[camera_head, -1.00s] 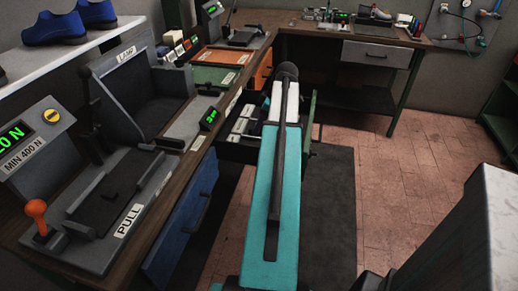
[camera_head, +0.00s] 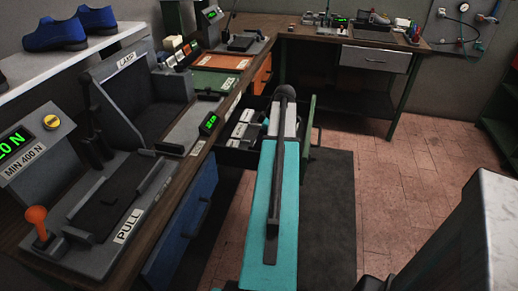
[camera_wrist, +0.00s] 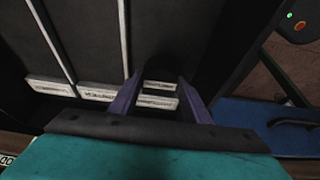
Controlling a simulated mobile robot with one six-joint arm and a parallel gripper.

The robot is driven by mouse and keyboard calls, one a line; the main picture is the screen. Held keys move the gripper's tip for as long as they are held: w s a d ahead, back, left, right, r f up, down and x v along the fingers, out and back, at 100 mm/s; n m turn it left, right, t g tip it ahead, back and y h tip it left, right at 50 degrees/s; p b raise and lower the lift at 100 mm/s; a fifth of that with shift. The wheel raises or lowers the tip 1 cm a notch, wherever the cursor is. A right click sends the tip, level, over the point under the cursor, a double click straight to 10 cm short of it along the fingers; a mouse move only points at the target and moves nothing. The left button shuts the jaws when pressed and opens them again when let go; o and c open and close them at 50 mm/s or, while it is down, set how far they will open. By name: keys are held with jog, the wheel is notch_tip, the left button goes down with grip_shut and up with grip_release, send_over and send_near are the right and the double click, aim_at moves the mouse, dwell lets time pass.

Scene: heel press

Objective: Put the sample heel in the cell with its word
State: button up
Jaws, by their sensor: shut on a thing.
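My gripper (camera_wrist: 159,80) shows in the wrist view as two purple fingers, shut on a small dark piece (camera_wrist: 160,75), seemingly the sample heel. A pale strip with lettering shows between the fingers, too small to read. The gripper is over an open drawer (camera_head: 230,157) whose dark cells are split by thin pale dividers (camera_wrist: 48,40). Pale cell labels (camera_wrist: 97,93) line the near edge; their words are unreadable. I cannot tell whether the piece is above or inside a cell. In the head view my arm hides the gripper and piece.
A bench with testing devices (camera_head: 110,190) and readouts runs along the left. Pale blocks (camera_head: 243,125) show at the open drawer. A blue drawer (camera_head: 185,225) is nearer. The drawer's green front (camera_head: 307,125) stands right of my arm. Brick floor (camera_head: 400,170) is clear at right.

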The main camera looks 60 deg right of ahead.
jog(key=shift+f, duration=1.75)
jog(key=shift+f, duration=0.15)
jog(key=o, duration=1.2)
jog(key=shift+r, duration=0.25)
jog(key=shift+b+v, duration=0.4)
jog(key=shift+v, duration=5.5)
